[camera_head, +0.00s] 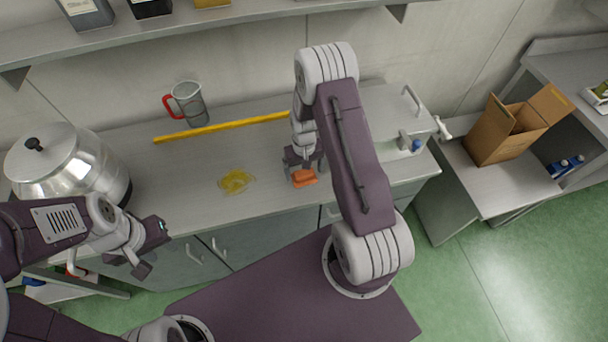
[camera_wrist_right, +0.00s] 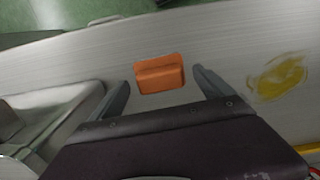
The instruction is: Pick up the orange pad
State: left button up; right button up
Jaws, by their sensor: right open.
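The orange pad (camera_head: 305,178) lies on the steel counter near its front edge. In the right wrist view the orange pad (camera_wrist_right: 160,74) lies flat just ahead of and between the two fingers. My right gripper (camera_head: 303,160) is above the counter at the pad, hiding part of it in the head view. Its fingers (camera_wrist_right: 163,88) are spread with nothing between them; I cannot tell the exact height above the counter. My left gripper (camera_head: 152,250) hangs in front of the counter at the left, apart from the pad, its fingers spread and empty.
A yellow spill (camera_head: 236,181) is left of the pad; it also shows in the right wrist view (camera_wrist_right: 277,78). A yellow strip (camera_head: 220,127), a jug with red handle (camera_head: 190,104) and a large metal pot (camera_head: 66,165) stand behind and left. A cardboard box (camera_head: 497,135) is at right.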

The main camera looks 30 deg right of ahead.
aim_at(304, 172)
jog(key=shift+f, duration=0.65)
jog(key=shift+w+d+f, duration=0.15)
jog(key=shift+w+f, duration=0.2)
jog(key=shift+f, duration=0.1)
jog(key=shift+s+r, duration=0.15)
jog(key=shift+s, duration=0.05)
jog(key=c, duration=1.4)
pick_arm(q)
jog(key=shift+w+d+r, duration=0.1)
jog(key=shift+w+r, duration=0.05)
jog(key=shift+w, duration=0.05)
pick_arm(e)
jog(key=shift+c, duration=0.4)
jog(key=shift+w, duration=0.1)
pick_arm(q)
jog(key=shift+f+b, duration=0.7)
jog(key=shift+f, duration=0.05)
pick_arm(e)
notch_tip(304, 172, up, 10)
jog(key=shift+f, duration=0.1)
